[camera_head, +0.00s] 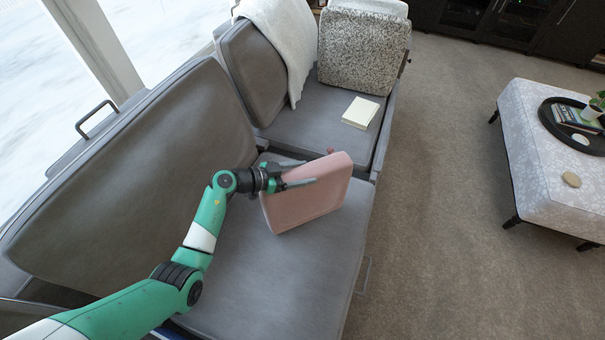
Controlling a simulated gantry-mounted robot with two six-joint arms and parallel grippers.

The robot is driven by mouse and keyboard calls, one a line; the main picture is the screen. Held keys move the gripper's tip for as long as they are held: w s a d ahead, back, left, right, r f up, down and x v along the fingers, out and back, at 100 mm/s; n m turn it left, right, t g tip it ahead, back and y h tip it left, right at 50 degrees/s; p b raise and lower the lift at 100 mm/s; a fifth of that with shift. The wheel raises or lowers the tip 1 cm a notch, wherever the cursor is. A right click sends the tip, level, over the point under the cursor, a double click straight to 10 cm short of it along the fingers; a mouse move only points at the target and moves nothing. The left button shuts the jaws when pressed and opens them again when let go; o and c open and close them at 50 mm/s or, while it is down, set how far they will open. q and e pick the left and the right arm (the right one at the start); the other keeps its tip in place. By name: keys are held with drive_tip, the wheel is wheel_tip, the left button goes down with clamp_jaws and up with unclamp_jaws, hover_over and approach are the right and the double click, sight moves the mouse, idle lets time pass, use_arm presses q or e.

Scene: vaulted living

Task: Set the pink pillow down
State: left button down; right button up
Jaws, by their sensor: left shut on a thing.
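The pink pillow (312,207) is a square cushion at the middle of the head view. It stands tilted over the near seat of the grey sofa (270,285). My left gripper (297,181) is at the pillow's upper left side and is shut on it. The fingers lie along the pillow's face. I cannot tell whether the pillow's lower edge touches the seat. My right gripper is not in view.
A cream book (360,112), a white throw (285,40) and a speckled cushion (362,50) are on the far seat. A patterned ottoman (540,140) with a dark tray (555,130) stands at right. The near seat's front is clear.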

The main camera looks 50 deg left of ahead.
use_arm(q)
unclamp_jaws()
drive_tip(key=shift+f, duration=0.1)
drive_tip(key=p+v, duration=0.2)
drive_tip(key=r+p+v, duration=0.1)
drive_tip(key=v, duration=0.2)
drive_tip(key=shift+w+p, duration=0.15)
drive_tip(key=shift+p, duration=0.25)
drive_tip(key=p+v, duration=0.1)
drive_tip(key=v, duration=0.2)
drive_tip(key=p+v, duration=0.2)
drive_tip(key=v, duration=0.1)
drive_tip(key=shift+s+a+f, duration=0.1)
drive_tip(key=shift+s+f, duration=0.05)
drive_tip(key=shift+s, duration=0.45)
